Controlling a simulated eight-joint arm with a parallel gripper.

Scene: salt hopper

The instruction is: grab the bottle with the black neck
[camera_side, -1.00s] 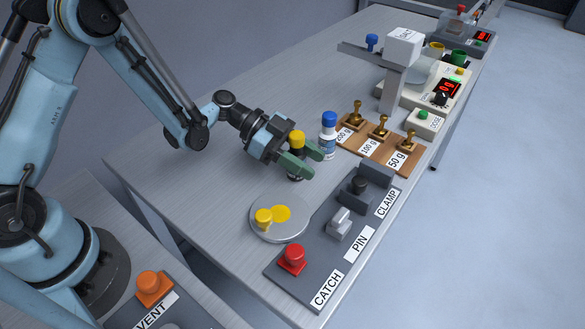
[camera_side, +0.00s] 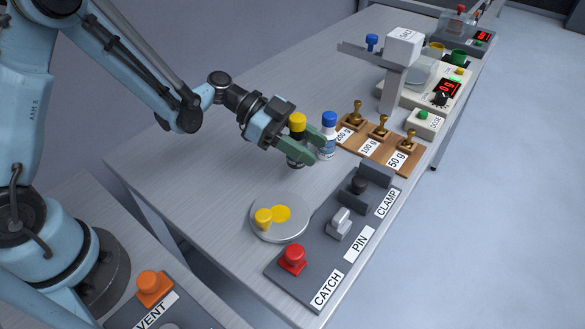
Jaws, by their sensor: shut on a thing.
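The bottle with the black neck (camera_side: 297,133) has a yellow cap and stands upright between my gripper's green fingers. My gripper (camera_side: 310,149) is shut on it; the fingers hide much of its body. The bottle's base shows just below the fingers, seemingly a little above the table. A second bottle, white with a blue cap (camera_side: 328,138), stands right beside the fingertips, and part of it is behind them. I cannot tell whether they touch.
A round plate (camera_side: 290,233) with yellow pieces lies in front. The CATCH, PIN and CLAMP panel (camera_side: 318,262) runs along the near right edge. The table to the left is clear.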

